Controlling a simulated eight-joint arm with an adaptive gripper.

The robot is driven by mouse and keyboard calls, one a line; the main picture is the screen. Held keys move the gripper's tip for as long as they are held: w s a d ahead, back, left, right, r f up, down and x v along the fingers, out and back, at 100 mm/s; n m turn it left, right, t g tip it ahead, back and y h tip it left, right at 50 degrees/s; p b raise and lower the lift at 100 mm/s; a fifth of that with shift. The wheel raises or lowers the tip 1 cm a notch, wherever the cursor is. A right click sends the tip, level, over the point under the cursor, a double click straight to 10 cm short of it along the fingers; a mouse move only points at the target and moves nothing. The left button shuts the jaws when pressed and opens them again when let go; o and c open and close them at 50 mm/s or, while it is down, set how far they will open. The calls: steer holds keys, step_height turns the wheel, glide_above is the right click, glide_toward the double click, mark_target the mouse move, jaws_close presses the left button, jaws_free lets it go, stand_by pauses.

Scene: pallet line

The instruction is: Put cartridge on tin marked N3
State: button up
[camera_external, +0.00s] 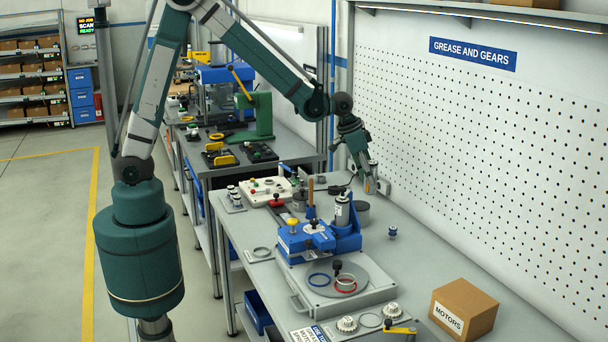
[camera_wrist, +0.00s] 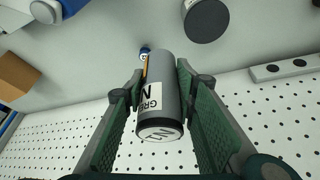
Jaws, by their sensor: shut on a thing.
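My gripper (camera_external: 366,178) is above the far part of the bench, close to the pegboard. In the wrist view, my gripper (camera_wrist: 161,72) is shut on a grey cartridge (camera_wrist: 161,105), with one finger on each side. The cartridge has a white label with partly readable letters, an orange stripe and an end marked N1. In the external view, the cartridge is small and partly hidden by my fingers. A dark round tin (camera_external: 362,213) stands beside the blue fixture; a dark round top (camera_wrist: 207,20) shows in the wrist view. I cannot read an N3 mark on any tin.
A blue fixture (camera_external: 303,241) holds a grey and white canister (camera_external: 342,211). A motors box (camera_external: 463,309) stands at the front right. A socket strip (camera_wrist: 285,68) is near the pegboard (camera_external: 480,140). Bench around the small blue knob (camera_external: 392,232) is clear.

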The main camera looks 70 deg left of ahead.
steer(key=r+n, duration=0.1)
steer(key=n, duration=0.1)
glide_above(359, 205)
steer(key=shift+a+r+y+p, duration=0.1)
steer(key=shift+y+p, duration=0.2)
steer(key=shift+p, duration=0.05)
steer(key=shift+f, duration=2.9)
steer(key=shift+f, duration=0.1)
steer(key=shift+f, duration=2)
steer(key=shift+f, duration=0.2)
steer(key=o, duration=1)
steer(key=shift+r, duration=0.25)
